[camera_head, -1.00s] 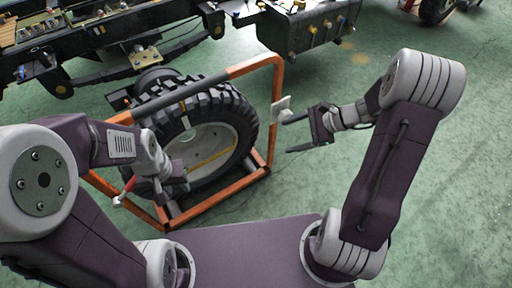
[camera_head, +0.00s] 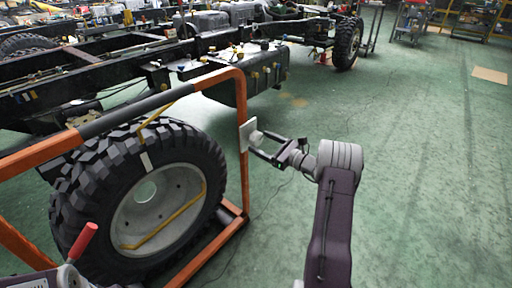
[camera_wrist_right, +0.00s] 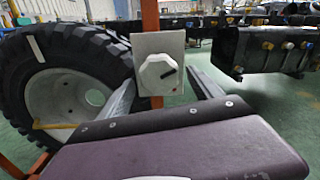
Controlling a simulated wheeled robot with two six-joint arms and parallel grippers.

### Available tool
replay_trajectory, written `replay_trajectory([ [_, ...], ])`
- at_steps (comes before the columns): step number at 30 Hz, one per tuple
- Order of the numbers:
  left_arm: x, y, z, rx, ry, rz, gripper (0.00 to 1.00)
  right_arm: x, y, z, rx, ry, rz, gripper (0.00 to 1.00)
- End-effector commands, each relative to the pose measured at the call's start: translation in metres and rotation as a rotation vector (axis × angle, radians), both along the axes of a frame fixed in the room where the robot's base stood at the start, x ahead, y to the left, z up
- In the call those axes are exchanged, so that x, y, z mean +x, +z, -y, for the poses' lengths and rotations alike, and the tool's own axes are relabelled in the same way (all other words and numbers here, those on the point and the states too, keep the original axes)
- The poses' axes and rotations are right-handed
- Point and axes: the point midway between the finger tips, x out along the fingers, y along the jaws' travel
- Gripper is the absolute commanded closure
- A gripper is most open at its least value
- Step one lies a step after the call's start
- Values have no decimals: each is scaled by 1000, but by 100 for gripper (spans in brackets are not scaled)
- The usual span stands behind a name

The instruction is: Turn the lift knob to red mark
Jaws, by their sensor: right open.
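My left gripper's jaws are out of view.
An orange frame (camera_head: 237,95) holds a large tyre (camera_head: 72,205) left of the knob. A red-handled lever (camera_head: 82,240) is at the lower left. A black truck chassis (camera_head: 222,92) stands behind.

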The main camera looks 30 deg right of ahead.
Motion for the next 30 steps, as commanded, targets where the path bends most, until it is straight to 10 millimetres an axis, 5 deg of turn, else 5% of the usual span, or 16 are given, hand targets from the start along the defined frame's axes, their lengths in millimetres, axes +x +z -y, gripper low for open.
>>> replay_trajectory([
  [6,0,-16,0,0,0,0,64,24,-1,-11,-2,1,2,25],
  [14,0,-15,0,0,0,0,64,27,1,-11,0,0,0,25],
  [21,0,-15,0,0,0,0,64,26,0,-11,0,0,-1,88],
  [30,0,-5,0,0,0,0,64,26,3,-11,40,0,-19,88],
])
